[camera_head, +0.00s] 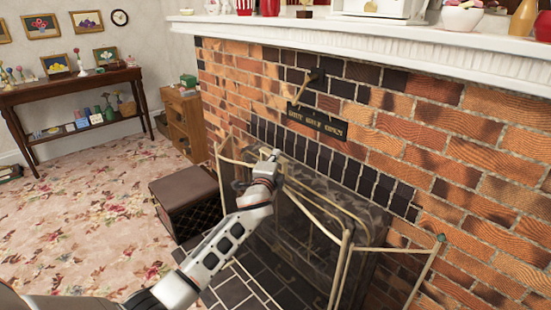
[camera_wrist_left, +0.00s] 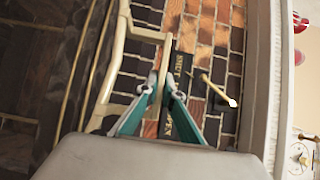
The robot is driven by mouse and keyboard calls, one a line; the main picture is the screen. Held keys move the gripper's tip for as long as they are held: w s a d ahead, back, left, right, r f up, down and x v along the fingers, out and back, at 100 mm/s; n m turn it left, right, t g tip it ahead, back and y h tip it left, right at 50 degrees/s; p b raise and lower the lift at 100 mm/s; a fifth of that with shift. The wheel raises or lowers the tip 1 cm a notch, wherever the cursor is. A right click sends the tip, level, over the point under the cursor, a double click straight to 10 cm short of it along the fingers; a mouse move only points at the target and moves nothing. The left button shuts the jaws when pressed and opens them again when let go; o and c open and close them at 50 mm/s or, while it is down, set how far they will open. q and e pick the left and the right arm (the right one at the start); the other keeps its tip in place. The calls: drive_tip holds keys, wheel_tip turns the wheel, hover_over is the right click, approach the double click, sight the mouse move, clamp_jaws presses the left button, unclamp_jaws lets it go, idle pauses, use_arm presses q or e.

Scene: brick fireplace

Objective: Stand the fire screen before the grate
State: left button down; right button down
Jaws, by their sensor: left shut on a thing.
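The fire screen (camera_head: 346,262) has a pale brass frame with several folding panels and dark see-through mesh. It stands in front of the fireplace opening, its side panels angled outward; its lower right part is cut off by the picture edge. My left gripper (camera_head: 270,157) is at the screen's top rail. In the left wrist view the two fingers (camera_wrist_left: 162,84) are closed around a pale bar of the screen frame (camera_wrist_left: 117,58). The grate lies behind the mesh and I cannot make it out clearly. My right gripper is not in view.
A dark tiled hearth (camera_head: 240,290) lies below. A brown-topped box (camera_head: 184,187) stands close left of the screen. The brick wall with a plaque (camera_head: 317,121) and white mantel (camera_head: 380,36) rise behind. Flowered carpet (camera_head: 85,215) is open at left.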

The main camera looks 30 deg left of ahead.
use_arm(q)
drive_tip(key=shift+r, duration=0.55)
drive_tip(key=c, duration=2.1)
unclamp_jaws()
drive_tip(key=shift+c, duration=0.2)
drive_tip(key=shift+f, duration=0.3)
drive_tip(key=o, duration=0.3)
drive_tip(key=shift+s+f, duration=0.1)
drive_tip(key=shift+f, duration=0.35)
drive_tip(key=shift+r, duration=0.1)
drive_tip(key=shift+r, duration=0.1)
